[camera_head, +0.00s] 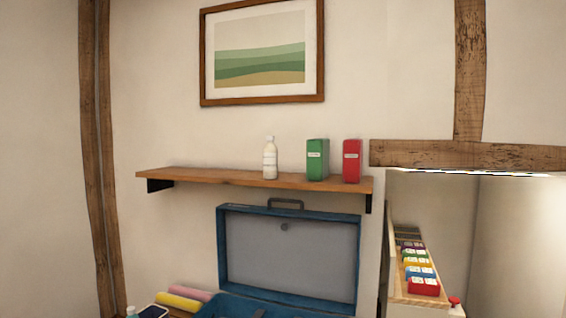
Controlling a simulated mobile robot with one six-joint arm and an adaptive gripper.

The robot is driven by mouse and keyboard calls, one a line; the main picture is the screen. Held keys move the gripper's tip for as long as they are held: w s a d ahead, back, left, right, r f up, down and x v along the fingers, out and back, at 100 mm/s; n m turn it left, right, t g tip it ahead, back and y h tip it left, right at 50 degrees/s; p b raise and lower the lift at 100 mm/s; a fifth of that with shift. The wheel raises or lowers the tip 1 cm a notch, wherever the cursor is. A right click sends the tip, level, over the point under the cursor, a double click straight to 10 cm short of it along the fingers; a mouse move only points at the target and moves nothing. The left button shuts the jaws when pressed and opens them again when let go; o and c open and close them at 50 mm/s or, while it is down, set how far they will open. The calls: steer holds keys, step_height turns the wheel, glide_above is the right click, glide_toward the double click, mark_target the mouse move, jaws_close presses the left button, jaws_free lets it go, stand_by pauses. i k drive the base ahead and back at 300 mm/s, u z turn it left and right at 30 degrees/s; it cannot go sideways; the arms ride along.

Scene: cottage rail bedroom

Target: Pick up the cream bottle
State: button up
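The cream bottle (270,160) stands upright on a wooden wall shelf (215,177), near the middle of the shelf. It is pale, with a narrow neck and a light label. A green box (317,160) and a red box (352,161) stand to its right on the same shelf, with a gap between the bottle and the green box. My gripper is not in view.
Below the shelf is an open blue case (222,262), its lid raised. Pink and yellow rolls (178,301) lie to its left. A framed picture (262,98) hangs above. A narrow rack (397,290) of colored boxes is at right. The shelf's left part is bare.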

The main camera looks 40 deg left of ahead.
mark_target(270, 151)
steer(key=z, duration=0.4)
steer(key=k, duration=1.2)
steer(key=u, duration=1.35)
steer(key=i, duration=0.5)
steer(key=u, duration=0.15)
